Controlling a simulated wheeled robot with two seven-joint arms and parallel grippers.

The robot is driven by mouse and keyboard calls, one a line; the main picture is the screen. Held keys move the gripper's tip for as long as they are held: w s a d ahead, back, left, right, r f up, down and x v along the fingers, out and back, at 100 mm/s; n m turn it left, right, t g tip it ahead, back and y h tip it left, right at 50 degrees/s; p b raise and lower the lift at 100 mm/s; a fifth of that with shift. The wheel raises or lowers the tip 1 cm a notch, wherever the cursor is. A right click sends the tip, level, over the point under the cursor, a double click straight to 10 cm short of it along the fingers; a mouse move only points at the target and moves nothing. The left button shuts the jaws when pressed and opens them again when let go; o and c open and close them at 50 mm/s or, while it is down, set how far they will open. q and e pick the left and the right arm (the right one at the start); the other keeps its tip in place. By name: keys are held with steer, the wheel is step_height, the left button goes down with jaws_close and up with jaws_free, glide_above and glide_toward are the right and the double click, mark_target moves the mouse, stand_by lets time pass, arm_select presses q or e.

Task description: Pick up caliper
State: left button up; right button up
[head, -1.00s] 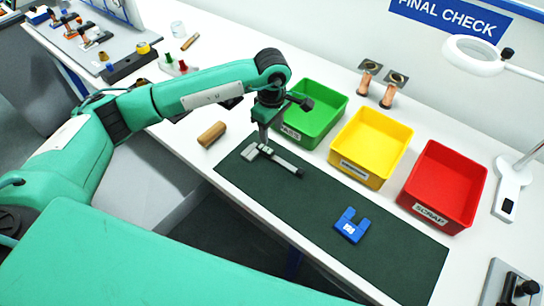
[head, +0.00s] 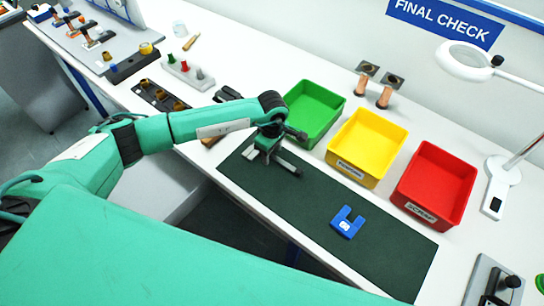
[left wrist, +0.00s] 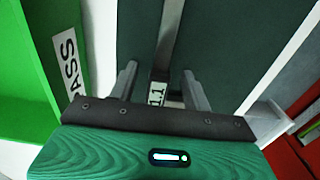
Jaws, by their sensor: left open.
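The caliper (head: 289,166) lies on the dark green mat (head: 330,252), near the mat's left end. It is grey, with a long beam; its jaw end is largely hidden behind my left gripper (head: 262,155) in the head view. In the left wrist view the caliper (left wrist: 168,38) runs up the picture, with its small display reading 1.1. My left gripper (left wrist: 160,84) is open, one finger on each side of the caliper around the display, with gaps showing. I cannot tell its exact height over the mat. My right gripper is not in view.
Green (head: 313,112), yellow (head: 368,147) and red (head: 435,184) bins stand along the mat's far side. A blue U-shaped gauge (head: 347,223) lies on the mat. A magnifier lamp (head: 470,54) stands at the right. The mat's right half is mostly bare.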

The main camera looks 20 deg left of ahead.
arm_select(q)
jaws_close()
steer(key=shift+r, duration=0.1)
